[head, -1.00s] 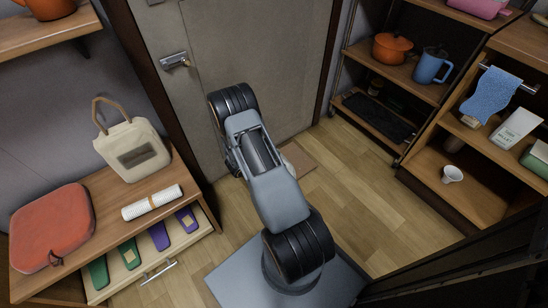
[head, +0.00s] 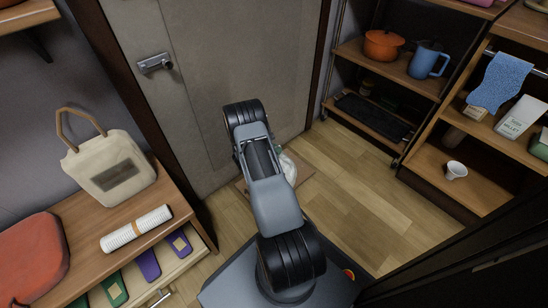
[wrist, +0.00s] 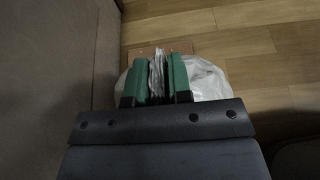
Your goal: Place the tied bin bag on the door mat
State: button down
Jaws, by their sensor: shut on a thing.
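The tied bin bag (wrist: 210,82) is white and shiny, and its gathered neck stands up between the green fingers of my gripper (wrist: 160,68). My gripper is shut on that neck. In the head view part of the bag (head: 290,170) shows to the right of my arm, which hides the rest and most of the gripper. The brown door mat (head: 305,170) lies on the floor before the door, partly hidden by my arm and the bag. In the wrist view a strip of the mat (wrist: 140,52) shows beyond the bag. I cannot tell whether the bag touches it.
The closed grey door (head: 205,100) stands just beyond the mat. A bench (head: 85,220) with an open drawer (head: 185,255) is at left. A shelf unit (head: 395,80) stands at right. Wooden floor (head: 350,200) is clear between the mat and the shelves.

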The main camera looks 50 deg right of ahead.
jog(key=shift+w+d+f+b, duration=0.3)
jog(key=shift+w+d+f, duration=0.05)
jog(key=shift+d+f, duration=0.15)
jog(key=shift+w+d+f+b, duration=0.1)
jog(key=shift+w+f+b, duration=0.1)
jog(key=shift+f+b, duration=0.2)
notch_tip(320, 180, down, 3)
jog(key=shift+w+d+f+b, duration=0.1)
jog(key=shift+d+f+b, duration=0.05)
jog(key=shift+b, duration=1)
jog(key=c, duration=1.5)
grip_release()
jog(key=shift+f, duration=0.1)
jog(key=o, duration=0.5)
jog(key=shift+c, duration=0.2)
